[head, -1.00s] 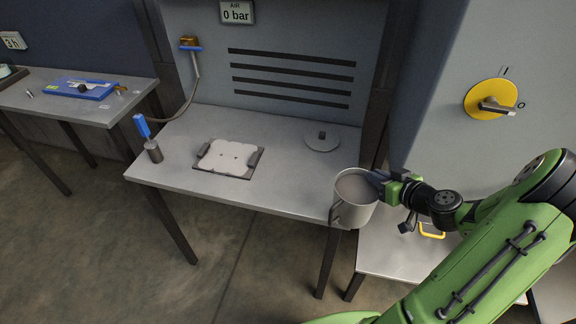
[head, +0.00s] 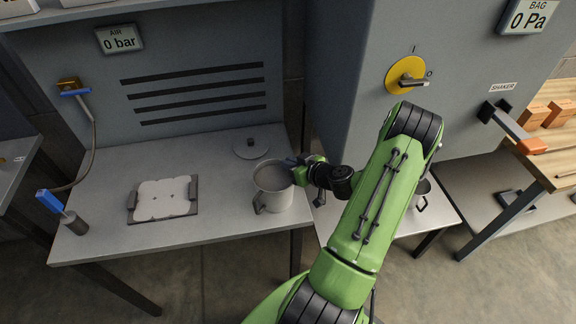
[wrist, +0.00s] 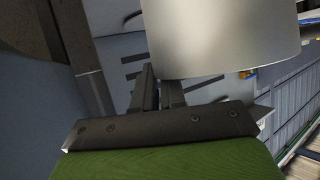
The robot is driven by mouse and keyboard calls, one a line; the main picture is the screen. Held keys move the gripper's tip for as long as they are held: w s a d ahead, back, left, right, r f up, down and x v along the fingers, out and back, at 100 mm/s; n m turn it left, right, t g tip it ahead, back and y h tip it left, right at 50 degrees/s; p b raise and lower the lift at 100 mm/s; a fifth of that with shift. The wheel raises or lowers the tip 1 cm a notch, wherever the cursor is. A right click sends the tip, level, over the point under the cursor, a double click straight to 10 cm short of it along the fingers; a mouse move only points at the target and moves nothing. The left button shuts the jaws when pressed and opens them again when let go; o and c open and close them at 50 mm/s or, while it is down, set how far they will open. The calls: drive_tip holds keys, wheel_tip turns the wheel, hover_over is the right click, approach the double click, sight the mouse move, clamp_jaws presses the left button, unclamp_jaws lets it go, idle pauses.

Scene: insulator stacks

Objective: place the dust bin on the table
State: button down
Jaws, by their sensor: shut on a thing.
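The dust bin is a grey metal pail (head: 272,190) with a side handle, upright at the right part of the grey table (head: 120,240) in the head view. My gripper (head: 298,172) is shut on its right rim side. In the wrist view the bin's pale curved wall (wrist: 220,35) fills the upper right, against the dark fingers (wrist: 158,92). I cannot tell whether the bin's base touches the table top or hangs just above it.
A round lid (head: 251,146) lies behind the bin. A white plate in a dark holder (head: 163,199) and a blue-handled tool (head: 62,212) are to the left. A cabinet with a yellow switch (head: 408,74) stands right. Table between holder and bin is clear.

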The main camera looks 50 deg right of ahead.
drive_tip(key=shift+f, duration=0.1)
drive_tip(key=c, duration=1.2)
unclamp_jaws()
drive_tip(key=d+v, duration=0.1)
drive_tip(key=v, duration=1.1)
drive_tip(key=w+a+r+n+g+y, duration=0.2)
drive_tip(key=a+r+g, duration=0.15)
drive_tip(key=a, duration=0.65)
drive_tip(key=w+a+r+n+g+y, duration=0.2)
drive_tip(key=w+a+r+n+g, duration=0.15)
drive_tip(key=a, duration=0.55)
drive_tip(key=s+a+r+m+h, duration=0.3)
drive_tip(key=s+a+r+m, duration=0.1)
drive_tip(key=s+a+r, duration=0.6)
drive_tip(key=shift+s, duration=1.1)
